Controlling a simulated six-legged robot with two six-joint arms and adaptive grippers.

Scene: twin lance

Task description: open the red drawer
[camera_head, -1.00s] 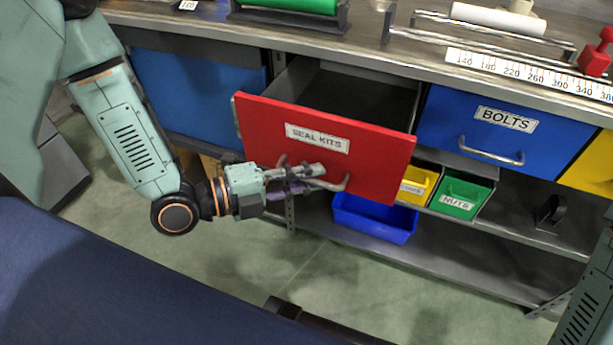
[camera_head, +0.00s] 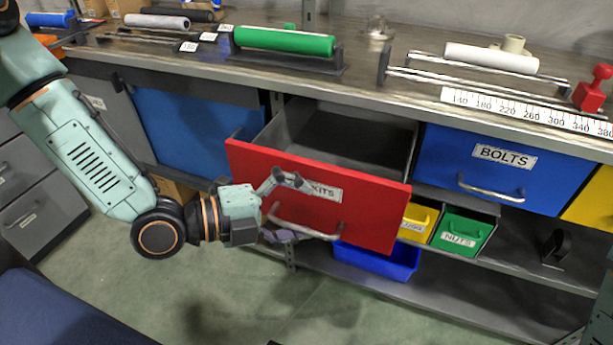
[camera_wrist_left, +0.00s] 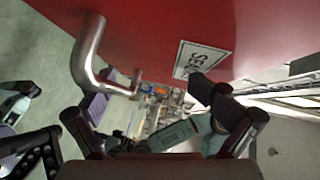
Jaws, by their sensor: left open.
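The red drawer (camera_head: 372,215) is pulled well out of the bench, its grey inside (camera_head: 335,135) visible and empty where I can see it. Its front carries a partly hidden SEAL KITS label and a silver bar handle (camera_head: 318,235). My left gripper (camera_head: 290,209) is open at the left part of the drawer front, one finger above the bar and one below. In the left wrist view the handle (camera_wrist_left: 88,55) lies towards the left finger and the red front (camera_wrist_left: 150,25) fills the top; the open fingers (camera_wrist_left: 155,104) hold nothing. My right gripper is not in view.
Blue drawers flank the red one: a plain one (camera_head: 190,130) at left and BOLTS (camera_head: 490,190) at right. Blue (camera_head: 375,262), yellow (camera_head: 416,222) and green (camera_head: 462,232) bins sit below. Rollers, including a green one (camera_head: 285,40), stand on the benchtop (camera_head: 400,85).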

